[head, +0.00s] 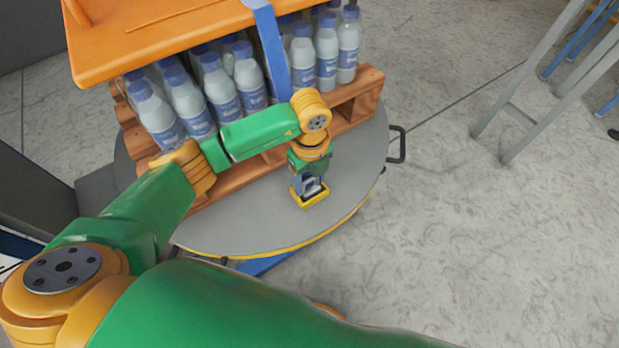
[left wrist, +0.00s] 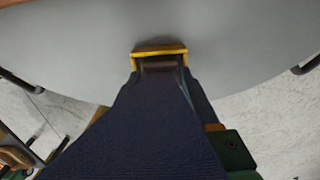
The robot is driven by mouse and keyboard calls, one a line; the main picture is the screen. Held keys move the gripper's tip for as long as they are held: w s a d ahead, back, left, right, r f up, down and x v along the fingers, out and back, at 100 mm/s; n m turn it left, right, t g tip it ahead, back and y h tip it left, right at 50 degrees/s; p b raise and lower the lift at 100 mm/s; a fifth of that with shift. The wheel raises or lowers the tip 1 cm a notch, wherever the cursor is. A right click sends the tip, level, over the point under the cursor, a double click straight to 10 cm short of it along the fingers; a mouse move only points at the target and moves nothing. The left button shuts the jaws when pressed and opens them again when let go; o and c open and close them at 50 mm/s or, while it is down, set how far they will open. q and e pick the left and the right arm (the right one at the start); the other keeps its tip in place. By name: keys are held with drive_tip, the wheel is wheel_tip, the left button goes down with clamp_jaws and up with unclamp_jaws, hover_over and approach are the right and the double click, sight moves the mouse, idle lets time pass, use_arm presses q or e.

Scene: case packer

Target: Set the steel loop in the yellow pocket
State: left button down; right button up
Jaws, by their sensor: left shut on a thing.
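The yellow pocket (head: 312,201) is a small open-topped yellow holder on the grey round table, near its front right edge. Its yellow rim also shows in the left wrist view (left wrist: 160,52). My left gripper (head: 309,186) points down right at the pocket, its fingertips at or just inside the rim. It is shut on the steel loop, of which only a small grey piece (left wrist: 159,67) shows between the fingers in the left wrist view. The fingers hide most of the loop, and I cannot tell whether it touches the pocket's floor. My right gripper is not in view.
A wooden pallet (head: 352,106) with several white, blue-capped bottles (head: 327,52) stands on the round table (head: 240,225) behind the pocket. An orange board (head: 150,38) lies above the bottles, with a blue strap (head: 271,50). A dark handle (head: 398,145) sticks out at right.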

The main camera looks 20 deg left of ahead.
sight(310, 179)
use_arm(q)
drive_tip(key=shift+c, duration=0.6)
unclamp_jaws()
drive_tip(key=shift+f, duration=0.1)
drive_tip(key=shift+r, duration=0.2)
wheel_tip(310, 179, up, 12)
drive_tip(key=p, duration=0.1)
